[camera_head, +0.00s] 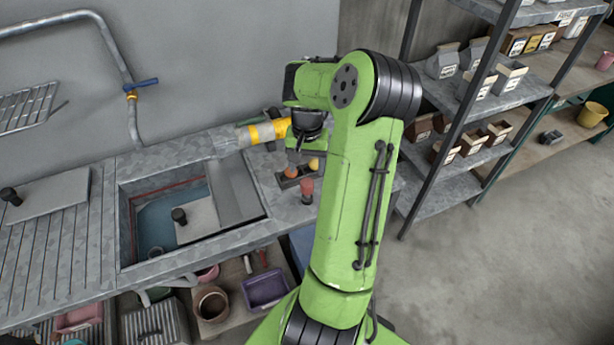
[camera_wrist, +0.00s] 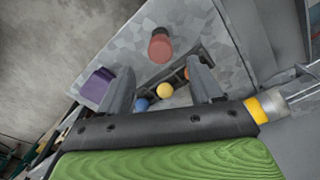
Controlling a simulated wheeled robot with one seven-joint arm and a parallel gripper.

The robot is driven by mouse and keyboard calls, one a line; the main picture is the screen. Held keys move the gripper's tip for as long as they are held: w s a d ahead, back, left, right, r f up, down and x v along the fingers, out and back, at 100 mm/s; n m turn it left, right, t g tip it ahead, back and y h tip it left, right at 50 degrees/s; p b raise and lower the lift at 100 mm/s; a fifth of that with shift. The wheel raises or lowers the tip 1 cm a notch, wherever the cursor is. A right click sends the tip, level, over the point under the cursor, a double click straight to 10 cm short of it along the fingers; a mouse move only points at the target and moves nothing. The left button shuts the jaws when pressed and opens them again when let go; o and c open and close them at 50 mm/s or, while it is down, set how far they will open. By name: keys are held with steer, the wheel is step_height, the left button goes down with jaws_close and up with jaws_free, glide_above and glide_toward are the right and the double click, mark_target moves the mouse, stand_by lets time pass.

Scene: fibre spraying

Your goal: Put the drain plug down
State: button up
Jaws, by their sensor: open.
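A reddish-brown cylinder (camera_head: 307,190), which I take to be the drain plug, stands on the metal counter right of the sink. It also shows in the wrist view (camera_wrist: 160,46), beyond my fingertips and apart from them. My gripper (camera_wrist: 162,80) is open, with nothing between its fingers. In the head view my wrist hangs over the counter's right end, and the fingers are hard to make out there. The sink (camera_head: 155,225) is an open basin, partly covered by panels. Its drain hole cannot be made out.
Beside the plug is a narrow dark tray (camera_head: 288,184) with a yellow ball (camera_wrist: 164,90), a blue ball (camera_wrist: 142,104) and an orange one. A yellow-banded pipe piece (camera_head: 262,132) lies behind. Shelves (camera_head: 470,100) stand right; a purple bin (camera_head: 265,290) is below.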

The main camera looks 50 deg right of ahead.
steer(key=shift+r, duration=0.45)
steer(key=w+a+r+n+h, duration=0.3)
steer(key=a+r+n, duration=0.2)
steer(key=a+r, duration=0.7)
steer(key=s+a+r+n+t+y, duration=0.1)
steer(key=s+a+n+t, duration=0.1)
steer(key=s+a, duration=0.4)
steer(key=s+a+r+n+t+y, duration=0.2)
steer(key=s+a+n, duration=0.3)
steer(key=a, duration=0.7)
steer(key=shift+s+a+t, duration=0.3)
steer(key=shift+s+t, duration=0.05)
steer(key=shift+t, duration=0.45)
